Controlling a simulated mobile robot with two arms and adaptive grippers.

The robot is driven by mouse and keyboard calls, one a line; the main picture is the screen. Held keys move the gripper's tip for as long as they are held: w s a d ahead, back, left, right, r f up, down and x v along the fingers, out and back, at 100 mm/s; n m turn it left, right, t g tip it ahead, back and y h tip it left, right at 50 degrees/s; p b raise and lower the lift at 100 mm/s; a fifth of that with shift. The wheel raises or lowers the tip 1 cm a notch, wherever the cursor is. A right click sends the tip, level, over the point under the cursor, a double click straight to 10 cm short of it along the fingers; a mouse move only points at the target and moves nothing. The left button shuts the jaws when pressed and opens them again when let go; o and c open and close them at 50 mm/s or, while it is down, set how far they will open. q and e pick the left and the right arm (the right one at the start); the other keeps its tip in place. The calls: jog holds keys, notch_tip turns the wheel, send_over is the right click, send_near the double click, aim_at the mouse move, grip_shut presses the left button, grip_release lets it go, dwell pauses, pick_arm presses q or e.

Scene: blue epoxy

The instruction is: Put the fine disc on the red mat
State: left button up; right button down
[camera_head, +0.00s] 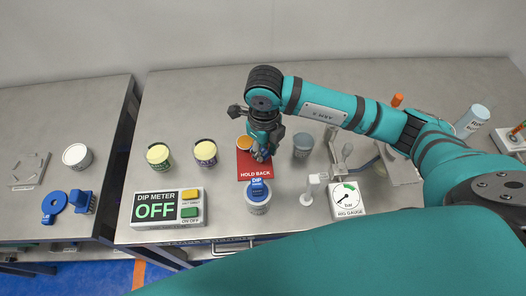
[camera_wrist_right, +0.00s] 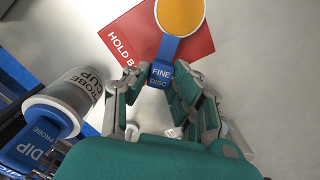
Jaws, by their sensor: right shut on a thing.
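The fine disc is an orange round plate with a blue handle lettered FINE DISC; it shows in the wrist view (camera_wrist_right: 162,76) and its orange part in the head view (camera_head: 242,141). My right gripper (camera_head: 262,154) is shut on the blue handle, which also sits between its fingers in the wrist view (camera_wrist_right: 160,88). The red mat (camera_head: 246,172), lettered HOLD BACK, lies below the gripper and also shows in the wrist view (camera_wrist_right: 199,42). The disc overlaps the mat's far edge in the picture; I cannot tell whether it touches. My left gripper is out of view.
The probe cup (camera_head: 258,206) with the blue dip probe (camera_head: 259,187) stands just in front of the mat. A grey cup (camera_head: 302,143) and a gauge (camera_head: 347,201) are to the right. Two yellow-topped jars (camera_head: 158,157) (camera_head: 205,153) and the dip meter (camera_head: 167,208) are left.

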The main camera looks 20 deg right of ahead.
aim_at(264, 152)
notch_tip(264, 152, down, 2)
jog(key=shift+f, duration=0.2)
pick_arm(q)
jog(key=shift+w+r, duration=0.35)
pick_arm(e)
jog(key=shift+f, duration=0.15)
jog(key=shift+f, duration=0.15)
jog(key=c, duration=1.1)
grip_release()
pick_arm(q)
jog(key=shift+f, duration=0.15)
pick_arm(e)
jog(key=shift+r, duration=0.3)
pick_arm(q)
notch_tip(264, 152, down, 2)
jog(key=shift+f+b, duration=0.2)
jog(key=shift+b, duration=0.95)
pick_arm(e)
notch_tip(264, 152, up, 12)
jog(key=shift+f, duration=0.1)
